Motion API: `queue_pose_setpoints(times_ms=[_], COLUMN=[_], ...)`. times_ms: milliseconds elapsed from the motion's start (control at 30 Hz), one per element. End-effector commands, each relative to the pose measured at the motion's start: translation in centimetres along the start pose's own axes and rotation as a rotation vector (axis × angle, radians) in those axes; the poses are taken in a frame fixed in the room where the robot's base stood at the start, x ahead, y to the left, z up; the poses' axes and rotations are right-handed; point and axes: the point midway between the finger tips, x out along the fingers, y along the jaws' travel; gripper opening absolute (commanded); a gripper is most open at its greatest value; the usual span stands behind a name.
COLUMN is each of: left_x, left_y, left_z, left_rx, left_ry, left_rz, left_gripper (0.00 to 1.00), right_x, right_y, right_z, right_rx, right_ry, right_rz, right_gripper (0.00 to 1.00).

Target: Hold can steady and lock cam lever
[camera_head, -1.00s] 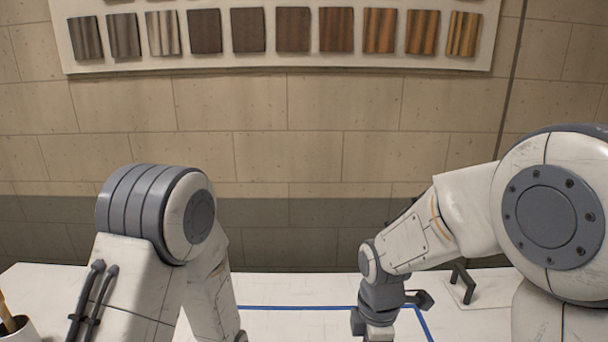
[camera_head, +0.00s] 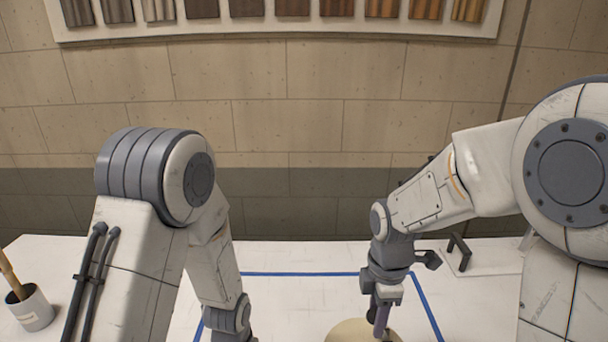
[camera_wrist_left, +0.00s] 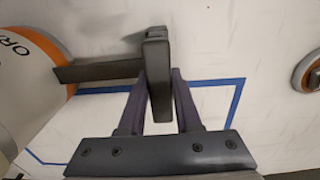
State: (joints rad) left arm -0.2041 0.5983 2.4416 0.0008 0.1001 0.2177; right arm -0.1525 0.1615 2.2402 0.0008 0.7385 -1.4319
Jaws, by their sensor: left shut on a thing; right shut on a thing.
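A white can with an orange band and dark lettering (camera_wrist_left: 20,75) is cut off at the left edge of the left wrist view. A dark bar with an upright block at its end (camera_wrist_left: 157,75) sticks out from it. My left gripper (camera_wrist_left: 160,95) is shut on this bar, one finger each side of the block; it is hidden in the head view. My right gripper (camera_head: 382,322) points down at a pale tan round top (camera_head: 350,332), cut off by the lower edge. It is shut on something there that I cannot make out. I cannot identify the cam lever for certain.
Blue tape (camera_head: 300,274) outlines an area on the white table. A cup with a wooden-handled tool (camera_head: 32,310) stands at the far left. A dark bracket (camera_head: 458,250) sits at the back right. A round orange-rimmed thing (camera_wrist_left: 311,75) shows at the left wrist view's right edge.

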Motion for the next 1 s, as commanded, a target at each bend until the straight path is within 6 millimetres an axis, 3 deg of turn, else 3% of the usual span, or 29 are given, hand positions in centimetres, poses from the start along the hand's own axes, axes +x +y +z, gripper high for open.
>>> queue_pose_setpoints(times_ms=[500,1000], left_x=[0.1,0.1], left_y=[-0.2,-0.1], left_z=[0.3,0.3], left_rx=[0.001,0.000], left_ry=[-0.009,-0.009], left_rz=[-0.002,-0.002], left_gripper=[0.00,0.00], right_x=[-0.5,-0.6], right_y=[0.0,0.0], right_z=[2.0,2.4], right_rx=[0.000,0.001], right_ry=[-0.005,-0.004], right_rz=[-0.001,-0.001], right_gripper=[0.00,0.00])
